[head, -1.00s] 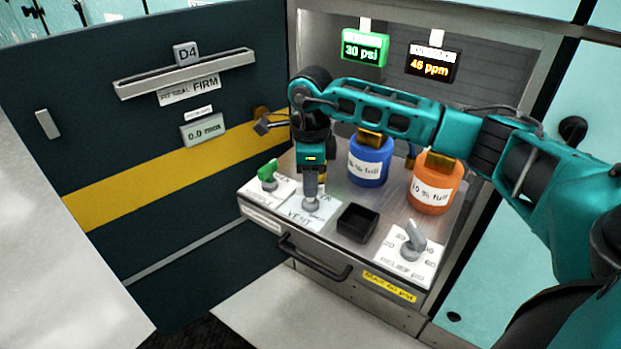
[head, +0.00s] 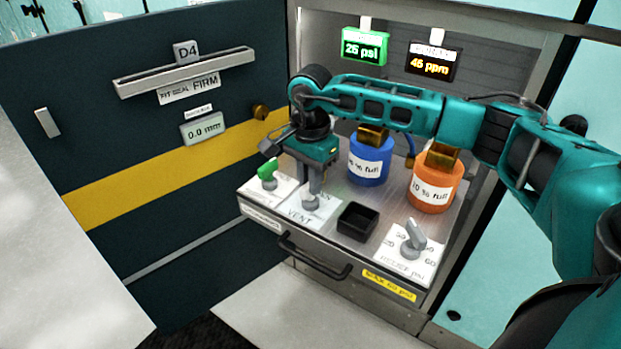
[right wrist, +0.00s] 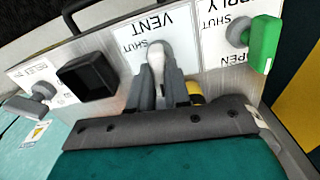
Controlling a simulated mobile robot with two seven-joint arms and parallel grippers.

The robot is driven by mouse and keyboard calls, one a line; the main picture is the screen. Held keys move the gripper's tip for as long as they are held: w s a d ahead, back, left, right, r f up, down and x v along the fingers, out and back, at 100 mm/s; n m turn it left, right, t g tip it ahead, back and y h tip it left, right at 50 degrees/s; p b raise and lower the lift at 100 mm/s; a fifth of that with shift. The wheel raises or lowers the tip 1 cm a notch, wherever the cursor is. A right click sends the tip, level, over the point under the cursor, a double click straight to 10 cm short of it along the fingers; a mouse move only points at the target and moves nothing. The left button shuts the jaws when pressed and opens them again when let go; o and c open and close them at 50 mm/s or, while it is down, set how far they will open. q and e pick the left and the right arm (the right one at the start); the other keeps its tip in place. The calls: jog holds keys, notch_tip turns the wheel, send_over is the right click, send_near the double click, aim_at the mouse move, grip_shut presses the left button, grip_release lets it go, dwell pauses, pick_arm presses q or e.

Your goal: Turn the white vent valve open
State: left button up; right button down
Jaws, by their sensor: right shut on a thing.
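The white vent valve (head: 314,204) stands on its white VENT plate (head: 294,213), between the green supply valve and the black bin. In the right wrist view the pale vent handle (right wrist: 157,58) sits between the two grey fingers of my right gripper (right wrist: 160,88). In the head view my right gripper (head: 316,182) points down onto the valve, shut on its handle and hiding much of it. The SHUT mark shows on the plate in the wrist view; the handle's exact angle is hard to tell. My left gripper is out of view.
The green supply valve (head: 267,172) is close on the left. The black bin (head: 357,222), blue jar (head: 369,162), orange jar (head: 433,188) and grey relief knob (head: 414,238) are on the right. The green display (head: 363,48) reads 25 psi; the amber one (head: 432,64) reads 46 ppm.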

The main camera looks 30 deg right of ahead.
jog(key=shift+n, duration=0.6)
jog(key=c, duration=1.1)
grip_release()
notch_tip(320, 180, up, 13)
jog(key=p, duration=0.2)
jog(key=shift+p, duration=0.3)
jog(key=shift+a, duration=0.1)
